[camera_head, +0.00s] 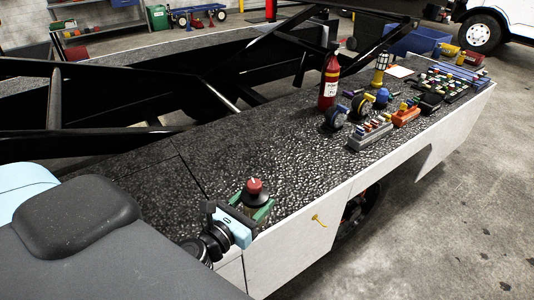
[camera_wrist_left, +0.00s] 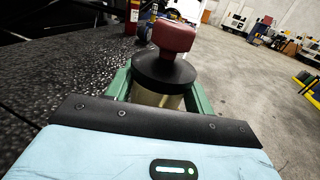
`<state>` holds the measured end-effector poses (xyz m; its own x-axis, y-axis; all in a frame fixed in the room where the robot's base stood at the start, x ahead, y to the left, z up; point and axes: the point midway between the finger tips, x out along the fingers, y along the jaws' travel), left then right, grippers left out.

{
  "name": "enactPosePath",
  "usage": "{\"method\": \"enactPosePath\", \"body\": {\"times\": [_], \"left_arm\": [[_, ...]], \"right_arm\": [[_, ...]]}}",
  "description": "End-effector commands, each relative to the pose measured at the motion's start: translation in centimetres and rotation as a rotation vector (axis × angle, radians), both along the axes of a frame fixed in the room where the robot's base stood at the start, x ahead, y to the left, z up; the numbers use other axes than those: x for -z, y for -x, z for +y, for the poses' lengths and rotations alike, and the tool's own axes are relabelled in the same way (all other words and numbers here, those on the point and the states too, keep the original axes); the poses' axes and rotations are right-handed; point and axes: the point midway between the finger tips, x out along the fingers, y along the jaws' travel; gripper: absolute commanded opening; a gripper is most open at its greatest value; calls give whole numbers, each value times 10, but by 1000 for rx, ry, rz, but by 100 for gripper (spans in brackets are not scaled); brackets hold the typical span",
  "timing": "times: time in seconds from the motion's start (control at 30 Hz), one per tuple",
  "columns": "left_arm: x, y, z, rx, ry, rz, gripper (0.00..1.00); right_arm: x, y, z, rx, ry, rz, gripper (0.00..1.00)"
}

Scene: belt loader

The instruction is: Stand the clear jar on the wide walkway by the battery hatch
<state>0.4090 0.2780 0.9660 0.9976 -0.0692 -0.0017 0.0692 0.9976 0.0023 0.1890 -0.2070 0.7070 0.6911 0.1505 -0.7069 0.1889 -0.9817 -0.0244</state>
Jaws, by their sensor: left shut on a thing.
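The clear jar (camera_wrist_left: 156,98) has a black lid and a red knob on top. It is upright between the green fingers of my left gripper (camera_wrist_left: 157,92), which is shut on it. In the head view my left gripper (camera_head: 254,208) is at the near outer edge of the wide walkway (camera_head: 190,185), a black, rough-textured surface. There the jar's lid and red knob (camera_head: 255,187) show above the fingers, and its body is mostly hidden. I cannot tell whether its base touches the walkway. A white side panel (camera_head: 300,232) with a yellow handle is beside the gripper. My right gripper is not in view.
A red fire extinguisher (camera_head: 329,82), a grey tray of parts (camera_head: 371,135), an orange tray (camera_head: 406,115) and a yellow lantern-like item (camera_head: 380,68) stand farther along the walkway. Black frame bars rise on its left. The walkway between gripper and extinguisher is clear.

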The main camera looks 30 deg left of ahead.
Motion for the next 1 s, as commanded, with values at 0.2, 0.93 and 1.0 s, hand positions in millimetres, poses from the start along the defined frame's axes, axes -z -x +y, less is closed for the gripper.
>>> {"method": "enactPosePath", "body": {"times": [0.2,0.93,1.0], "left_arm": [[34,-6,35,48,2,2,22],[42,-74,56,59,0,-5,22],[43,-88,59,58,1,-5,22]], "right_arm": [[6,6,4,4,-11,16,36],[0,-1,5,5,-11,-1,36],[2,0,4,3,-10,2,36]]}}
